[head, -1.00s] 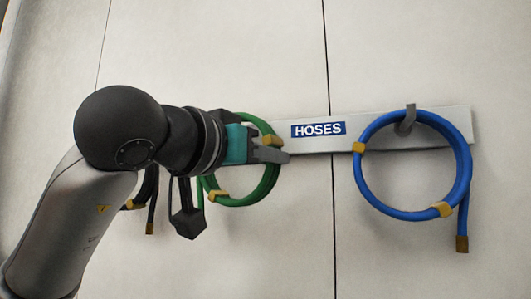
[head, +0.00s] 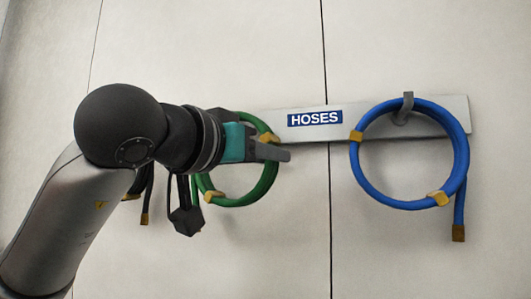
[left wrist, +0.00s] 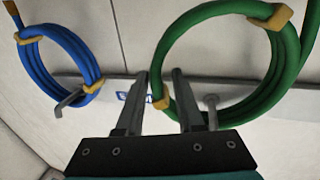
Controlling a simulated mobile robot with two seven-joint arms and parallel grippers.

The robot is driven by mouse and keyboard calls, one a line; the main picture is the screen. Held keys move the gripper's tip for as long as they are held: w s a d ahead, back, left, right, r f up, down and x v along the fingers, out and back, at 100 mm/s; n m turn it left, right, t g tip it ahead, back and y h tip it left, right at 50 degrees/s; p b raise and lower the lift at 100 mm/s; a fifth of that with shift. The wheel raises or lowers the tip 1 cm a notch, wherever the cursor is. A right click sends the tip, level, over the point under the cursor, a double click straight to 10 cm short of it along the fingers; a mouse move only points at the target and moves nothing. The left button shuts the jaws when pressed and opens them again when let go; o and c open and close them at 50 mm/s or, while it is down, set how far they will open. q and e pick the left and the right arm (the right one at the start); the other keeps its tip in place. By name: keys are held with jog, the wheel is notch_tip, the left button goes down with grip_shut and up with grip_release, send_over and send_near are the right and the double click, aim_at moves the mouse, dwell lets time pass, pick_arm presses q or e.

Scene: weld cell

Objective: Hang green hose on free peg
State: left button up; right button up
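The green hose (head: 266,181) is a coiled loop with yellow bands at the left part of the rail. My left gripper (head: 272,150) is at its upper right side and hides part of it. My right gripper is not in view.
A blue hose (head: 363,178) hangs on a peg (head: 405,106) at the right of the rail (head: 270,121), which bears a HOSES label (head: 315,118). A dark hose (head: 145,206) is partly hidden behind my left arm. The wall below is clear.

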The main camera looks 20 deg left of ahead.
pick_arm(q)
jog(key=shift+o, duration=1.4)
jog(key=shift+s+r, duration=0.15)
jog(key=b+v, duration=0.3)
jog(key=v, duration=1.2)
jog(key=shift+s, duration=0.15)
